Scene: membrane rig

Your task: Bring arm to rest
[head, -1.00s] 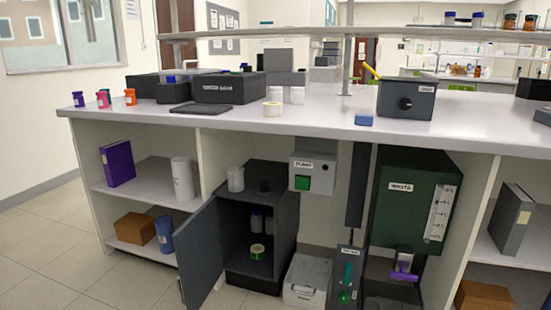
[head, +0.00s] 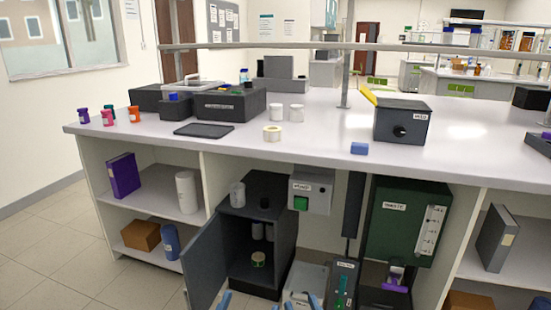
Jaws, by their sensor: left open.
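Only blue fingertips of my grippers show, at the bottom edge of the head view. My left gripper (head: 256,303) is the one further left. It is open and nothing shows between its fingers. A blue fingertip of what looks like my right gripper (head: 315,301) shows just to its right. The rest of that gripper is cut off, so its jaws cannot be judged. The tips appear in front of the open dark cabinet (head: 282,228) and the white box (head: 318,275) under the bench. No contact can be made out.
The cabinet door (head: 207,262) stands open towards me. A green waste unit (head: 408,215) hangs under the bench on the right. Floor is free at left.

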